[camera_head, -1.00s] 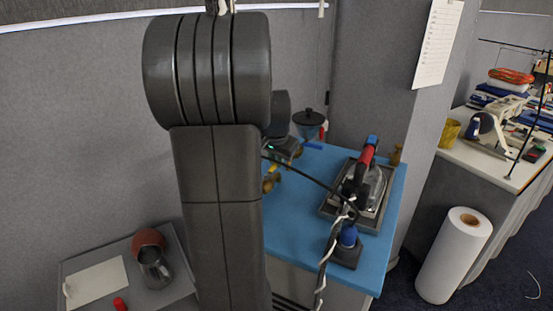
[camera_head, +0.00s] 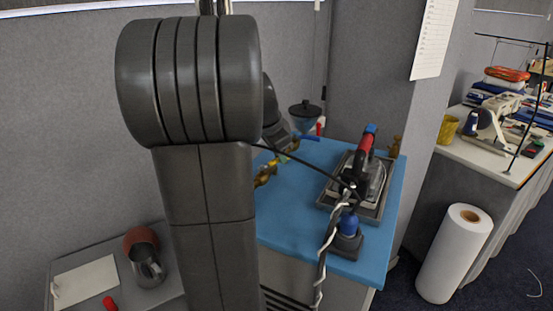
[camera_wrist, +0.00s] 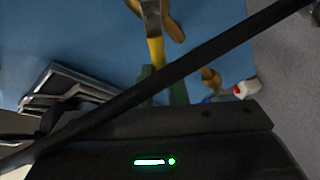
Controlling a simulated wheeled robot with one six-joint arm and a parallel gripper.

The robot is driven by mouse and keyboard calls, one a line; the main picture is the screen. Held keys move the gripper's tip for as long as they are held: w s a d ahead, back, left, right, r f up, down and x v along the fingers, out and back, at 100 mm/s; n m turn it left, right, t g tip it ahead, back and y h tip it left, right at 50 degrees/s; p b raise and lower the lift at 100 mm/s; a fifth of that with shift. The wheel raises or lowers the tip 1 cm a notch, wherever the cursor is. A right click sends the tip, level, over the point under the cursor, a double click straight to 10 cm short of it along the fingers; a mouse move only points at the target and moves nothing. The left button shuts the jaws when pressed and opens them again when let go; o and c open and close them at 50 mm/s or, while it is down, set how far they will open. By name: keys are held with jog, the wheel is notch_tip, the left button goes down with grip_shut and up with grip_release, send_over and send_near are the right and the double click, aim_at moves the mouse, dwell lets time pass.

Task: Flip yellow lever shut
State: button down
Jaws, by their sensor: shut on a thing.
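The yellow lever (camera_wrist: 156,50) shows in the wrist view, running down from a brass valve (camera_wrist: 174,25) at the top. The green fingertips of my gripper (camera_wrist: 163,83) are shut on the lever's lower end, partly hidden behind a black cable. In the head view the brass valve (camera_head: 264,174) shows on the blue table, just right of my arm, which hides part of it. My gripper is mostly hidden there, and the lever is too small to judge its angle.
A black cable (camera_wrist: 190,62) crosses in front of my gripper. An iron (camera_head: 372,180) on a tray and a blue-topped bottle (camera_head: 349,225) stand on the table (camera_head: 300,235). Grey partitions close off the back.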

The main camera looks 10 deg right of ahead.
jog(key=m+b, duration=0.1)
jog(key=m, duration=0.1)
jog(key=s+m+g+b, duration=0.1)
jog(key=s+m+g+h+b, duration=0.1)
jog(key=m, duration=0.1)
jog(key=shift+s+f+m, duration=0.1)
jog(key=shift+s+m, duration=0.1)
jog(key=shift+m, duration=0.1)
jog(key=shift+s+a+m+g+b, duration=0.15)
jog(key=shift+s+m+g, duration=0.2)
jog(key=shift+m, duration=0.45)
jog(key=shift+s+a+m+g+b, duration=0.2)
jog(key=shift+s+m+g, duration=0.1)
jog(key=shift+m, duration=0.5)
jog(key=shift+s+a+m+g+b, duration=0.15)
jog(key=shift+s+m+g, duration=0.2)
jog(key=shift+m, duration=0.45)
jog(key=c, duration=1.4)
grip_release()
jog(key=shift+c, duration=0.2)
jog(key=shift+r, duration=0.2)
jog(key=v, duration=1.3)
jog(key=shift+a+r, duration=0.25)
jog(key=shift+a, duration=0.1)
